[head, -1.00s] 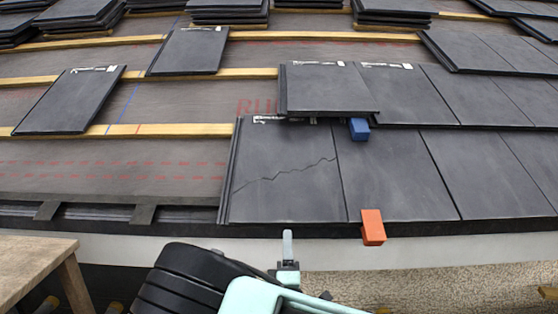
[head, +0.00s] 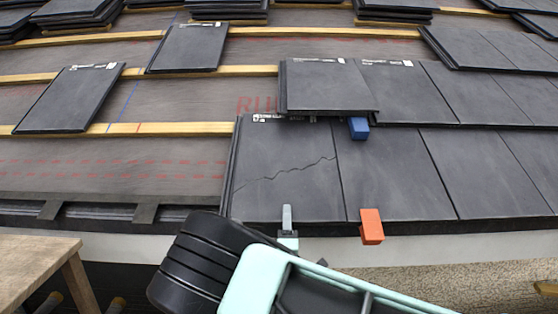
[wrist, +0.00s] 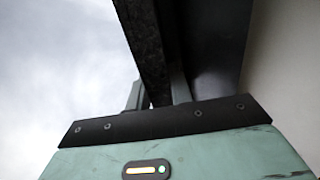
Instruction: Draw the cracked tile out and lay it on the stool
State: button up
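The cracked tile (head: 285,180) lies in the lower course at its left end, with a jagged crack across its middle. Its upper edge is under a tile (head: 325,85) of the course above. My gripper (head: 287,220) is at its lower edge, with one pale finger over the top face. In the wrist view, the fingers of my gripper (wrist: 155,95) stand apart on either side of a dark tile edge (wrist: 150,45); whether they press on it is unclear. The wooden stool (head: 38,265) stands at the lower left, its visible top bare.
A blue wedge (head: 358,128) sits under the upper tile's lower edge. An orange wedge (head: 371,226) sits at the neighbouring tile's (head: 390,175) lower edge. Loose tiles (head: 70,98) lie on the battens at left. Bare underlay (head: 110,170) is left of the cracked tile.

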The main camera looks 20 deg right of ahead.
grip_shut()
jog(key=shift+r, duration=0.2)
jog(key=shift+s+r+p, duration=0.15)
jog(key=shift+r+p, duration=0.2)
jog(key=shift+p, duration=0.15)
jog(key=shift+s+a+r+p, duration=0.1)
jog(key=shift+s+r+p, duration=0.15)
jog(key=shift+r+p, duration=0.25)
dwell(0.6)
jog(key=b+v, duration=0.2)
jog(key=v, duration=1)
jog(key=shift+s+f, duration=0.2)
jog(key=shift+f, duration=0.05)
dwell(1.1)
jog(key=shift+a+r, duration=0.1)
jog(key=shift+r, duration=0.05)
